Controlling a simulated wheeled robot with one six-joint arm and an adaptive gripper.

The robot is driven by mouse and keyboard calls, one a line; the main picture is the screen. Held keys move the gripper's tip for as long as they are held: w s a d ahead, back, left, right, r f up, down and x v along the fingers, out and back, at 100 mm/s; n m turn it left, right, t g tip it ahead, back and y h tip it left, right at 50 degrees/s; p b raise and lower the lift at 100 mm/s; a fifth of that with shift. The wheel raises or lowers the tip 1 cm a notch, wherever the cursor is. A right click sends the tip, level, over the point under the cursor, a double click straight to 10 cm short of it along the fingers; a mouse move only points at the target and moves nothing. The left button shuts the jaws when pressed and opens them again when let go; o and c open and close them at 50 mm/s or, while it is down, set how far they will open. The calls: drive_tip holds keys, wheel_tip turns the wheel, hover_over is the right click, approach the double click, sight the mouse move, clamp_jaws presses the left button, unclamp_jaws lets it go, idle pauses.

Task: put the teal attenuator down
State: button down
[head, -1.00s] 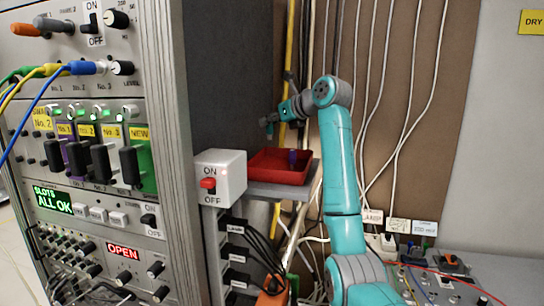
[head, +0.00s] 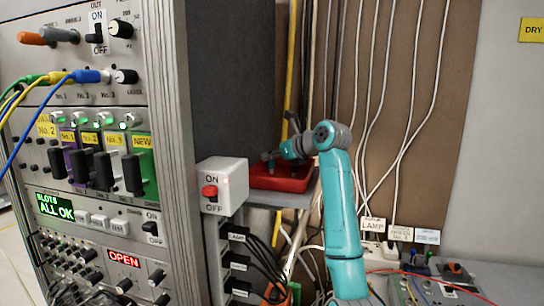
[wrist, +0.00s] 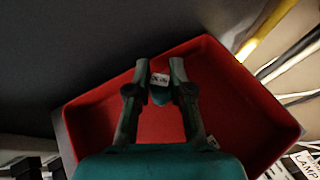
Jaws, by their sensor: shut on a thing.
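The teal attenuator (wrist: 160,95) is a small dark teal piece with a white label, seen in the wrist view between my fingertips. My gripper (wrist: 163,76) is shut on it, over the red tray (wrist: 255,115). In the head view my gripper (head: 269,163) is low at the left part of the red tray (head: 285,183). I cannot tell whether the attenuator touches the tray floor.
The tray stands on a grey shelf (head: 285,200) beside a white ON/OFF switch box (head: 224,185). The instrument rack (head: 165,150) is to the left. A yellow pole (head: 291,75) and hanging cables stand behind. In the wrist view, the tray's right side is mostly bare.

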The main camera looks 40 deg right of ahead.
drive_tip(key=shift+f, duration=0.25)
drive_tip(key=c, duration=1)
unclamp_jaws()
drive_tip(key=shift+c, duration=0.2)
drive_tip(key=shift+s+r, duration=0.15)
drive_tip(key=shift+r, duration=0.25)
drive_tip(key=v, duration=1.1)
drive_tip(key=shift+s, duration=0.35)
drive_tip(key=shift+d+r, duration=0.1)
